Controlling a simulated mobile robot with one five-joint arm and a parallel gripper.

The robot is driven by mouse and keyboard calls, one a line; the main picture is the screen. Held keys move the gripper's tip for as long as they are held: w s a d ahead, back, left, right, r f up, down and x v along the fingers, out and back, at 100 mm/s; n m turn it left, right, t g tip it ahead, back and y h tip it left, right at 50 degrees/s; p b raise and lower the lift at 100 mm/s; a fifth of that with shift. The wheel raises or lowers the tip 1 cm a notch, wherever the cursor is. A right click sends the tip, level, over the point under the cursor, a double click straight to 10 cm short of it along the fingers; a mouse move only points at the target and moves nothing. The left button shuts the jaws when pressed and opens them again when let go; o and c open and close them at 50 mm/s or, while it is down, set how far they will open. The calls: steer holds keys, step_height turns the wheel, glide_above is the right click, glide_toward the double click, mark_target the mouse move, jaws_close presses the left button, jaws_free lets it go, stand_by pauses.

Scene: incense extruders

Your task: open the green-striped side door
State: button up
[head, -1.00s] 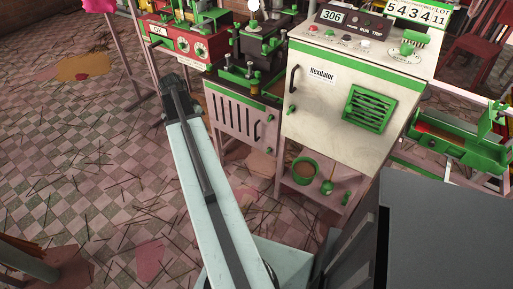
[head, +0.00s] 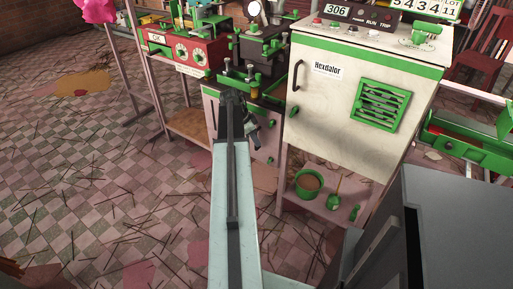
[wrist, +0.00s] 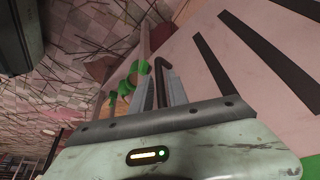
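The pale side door with dark slots (wrist: 220,62) fills the right of the wrist view, with a green strip (wrist: 305,150) at its lower right edge. Its black bar handle (wrist: 159,78) stands between the two fingers of my gripper (wrist: 160,88). The fingers look apart, one on each side of the handle; I cannot tell whether they touch it. In the head view my gripper (head: 254,130) is in front of this door (head: 264,148), and my arm hides much of it. The door looks closed.
A green pot (head: 308,184) is on the shelf below. A red machine (head: 185,50) is at left. Tiled floor at left holds scattered sticks.

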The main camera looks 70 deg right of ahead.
steer(key=shift+s+d+f, duration=0.15)
steer(key=shift+f, duration=0.5)
steer(key=shift+r, duration=0.15)
steer(key=shift+c, duration=0.3)
jaws_close()
stand_by(0.4)
